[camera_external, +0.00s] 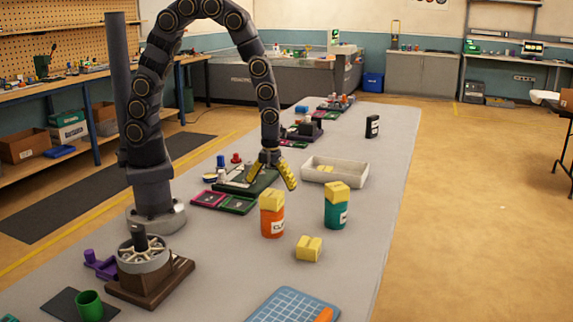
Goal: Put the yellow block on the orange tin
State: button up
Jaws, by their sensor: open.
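The orange tin (272,223) stands upright on the table, with a yellow block (272,199) on its top. A teal tin (336,214) stands to its right, with another yellow block (337,190) on top. A third yellow block (309,249) lies on the table in front of and between the two tins. My gripper (272,179) has yellow fingers, spread apart and pointing down. It hangs behind the orange tin, above a green board, and nothing shows between its fingers.
A white tray (350,178) with small yellow pieces in it stands behind the teal tin. A blue gridded mat (285,308) with an orange item lies at the front. A wheeled device on a brown base (150,283) stands front left. The table right of the tins is clear.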

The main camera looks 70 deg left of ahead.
aim_at(271, 193)
notch_tip(271, 193, up, 7)
jog(key=shift+f, duration=0.1)
jog(key=s+a+r+n, duration=0.5)
jog(key=s+a+n, duration=0.3)
jog(key=n, duration=0.5)
jog(key=s+a+r+n+g, duration=0.1)
jog(key=s+a+r+n, duration=0.5)
jog(key=n, duration=0.8)
jog(key=shift+s+a+r+g, duration=0.3)
jog(key=shift+s+a, duration=0.8)
jog(key=shift+a, duration=0.1)
